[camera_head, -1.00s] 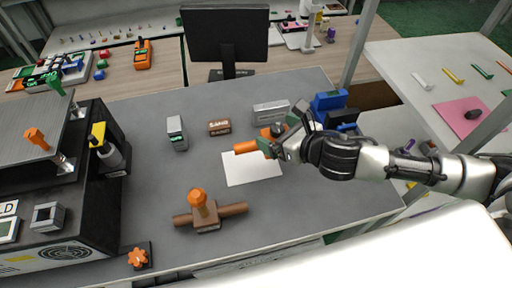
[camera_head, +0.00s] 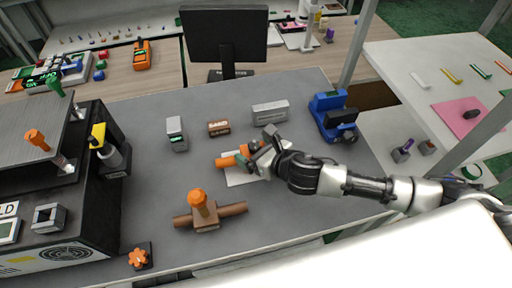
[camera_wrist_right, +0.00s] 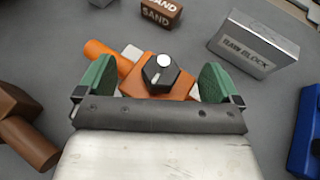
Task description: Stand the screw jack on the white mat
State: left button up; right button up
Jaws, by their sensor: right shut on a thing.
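The screw jack is an orange body with an orange cylinder (camera_head: 227,162) sticking out to the left and a dark knob. In the right wrist view the jack's dark knob with its pale top (camera_wrist_right: 160,72) shows between the green fingers. My right gripper (camera_head: 255,161) is shut on the orange body, over the white mat (camera_head: 238,180). The jack and gripper hide much of the mat. I cannot tell whether the jack touches the mat. My left gripper is not in view.
A brown pipe fixture with an orange knob (camera_head: 198,197) stands in front. A grey raw block (camera_head: 270,112), a brown sand block (camera_head: 218,128) and a small grey device (camera_head: 176,133) stand behind. A blue vise-like object (camera_head: 333,115) is at right. A black machine (camera_head: 75,220) fills the left.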

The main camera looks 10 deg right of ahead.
jog(key=shift+f, duration=0.15)
jog(key=o, duration=0.7)
jog(key=shift+r, duration=0.2)
jog(key=shift+b+v, duration=0.7)
jog(key=shift+v, duration=5.35)
jog(key=shift+f, duration=0.15)
